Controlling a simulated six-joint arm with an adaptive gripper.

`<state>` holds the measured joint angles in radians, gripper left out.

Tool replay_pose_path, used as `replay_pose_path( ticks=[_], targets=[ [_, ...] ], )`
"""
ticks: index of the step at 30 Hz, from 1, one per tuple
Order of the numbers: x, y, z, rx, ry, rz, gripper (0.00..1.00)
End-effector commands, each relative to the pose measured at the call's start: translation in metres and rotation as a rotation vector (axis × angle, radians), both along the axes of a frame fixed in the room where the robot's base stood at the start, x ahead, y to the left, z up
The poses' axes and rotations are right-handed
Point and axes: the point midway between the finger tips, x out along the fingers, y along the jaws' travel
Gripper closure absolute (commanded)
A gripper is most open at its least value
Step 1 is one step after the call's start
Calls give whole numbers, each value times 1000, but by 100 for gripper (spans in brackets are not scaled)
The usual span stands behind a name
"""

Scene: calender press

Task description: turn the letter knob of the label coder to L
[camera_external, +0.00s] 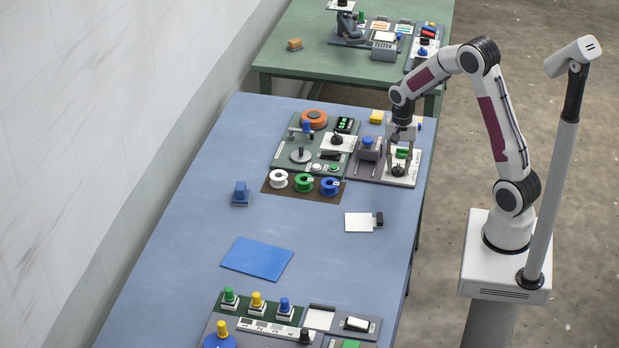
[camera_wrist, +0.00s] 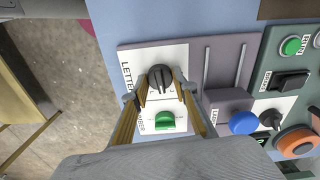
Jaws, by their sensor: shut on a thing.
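The label coder (camera_wrist: 125,60) shows in the wrist view as a white plate with a black letter knob (camera_wrist: 160,77) and a green number knob (camera_wrist: 165,121). My gripper (camera_wrist: 161,86) has its two fingers on either side of the black letter knob and is shut on it. The green knob lies between the fingers, nearer the palm in the picture, and looks untouched. The letters around the black knob are too small or covered to read, so its setting cannot be told. In the external view the black knob (camera_external: 398,170) is at the coder's front.
Beside the coder is a grey unit with a blue button (camera_wrist: 243,122). A green panel (camera_external: 283,152) with switches and an orange disc (camera_external: 313,119) lies to the left. White, green and blue spools stand in front of it. The blue table's middle (camera_external: 300,215) is mostly clear.

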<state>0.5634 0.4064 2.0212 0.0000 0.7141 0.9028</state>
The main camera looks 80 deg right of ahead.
Motion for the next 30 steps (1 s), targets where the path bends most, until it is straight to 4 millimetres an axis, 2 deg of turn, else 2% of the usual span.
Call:
replay_pose_path(
  ticks=[18,30],
  targets=[
    [0,0,0,0,0,-496,94],
    [0,0,0,0,0,-624,94]
  ],
)
